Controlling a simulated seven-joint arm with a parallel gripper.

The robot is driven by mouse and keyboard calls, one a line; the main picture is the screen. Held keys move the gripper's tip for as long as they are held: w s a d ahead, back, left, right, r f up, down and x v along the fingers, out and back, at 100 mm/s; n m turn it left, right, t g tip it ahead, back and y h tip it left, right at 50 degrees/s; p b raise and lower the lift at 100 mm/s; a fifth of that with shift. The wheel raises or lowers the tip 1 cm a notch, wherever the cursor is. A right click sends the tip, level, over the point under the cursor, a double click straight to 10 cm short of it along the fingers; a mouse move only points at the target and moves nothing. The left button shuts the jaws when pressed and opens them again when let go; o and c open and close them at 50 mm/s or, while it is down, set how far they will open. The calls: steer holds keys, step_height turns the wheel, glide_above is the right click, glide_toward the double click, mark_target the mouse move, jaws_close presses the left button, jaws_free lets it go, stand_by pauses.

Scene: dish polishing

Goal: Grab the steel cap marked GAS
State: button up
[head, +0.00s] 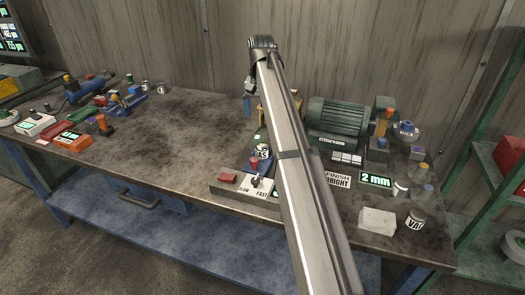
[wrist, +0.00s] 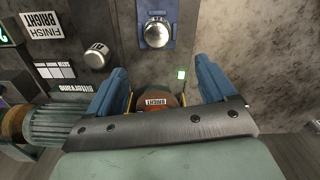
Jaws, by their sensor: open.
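I cannot read GAS on any cap. In the head view a small steel cap with a dark, unclear label (head: 262,151) stands just left of my arm, behind the SLOW/FAST control block. In the wrist view a round steel piece (wrist: 157,32) sits on a blue plate ahead of my fingers, and another steel cap with an unclear mark (wrist: 97,55) stands to its left. My gripper (wrist: 161,76) is open, with its blue fingers apart. A brown round part labelled BRIGHT (wrist: 155,103) shows between them; I see no contact. My arm hides part of the bench.
A green motor (head: 337,115) stands right of my arm. A white block (head: 378,221) and a steel cap that seems marked VA (head: 415,222) are at the front right. The SLOW/FAST block (head: 240,186) is at the front edge. The bench's left middle (head: 170,145) is clear.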

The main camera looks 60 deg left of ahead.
mark_target(263, 144)
steer(key=f, duration=1.3)
steer(key=shift+w+d+f, duration=0.1)
steer(key=shift+d+f, duration=0.15)
steer(key=shift+f, duration=0.05)
steer(key=c, duration=1.3)
steer(key=shift+r, duration=0.15)
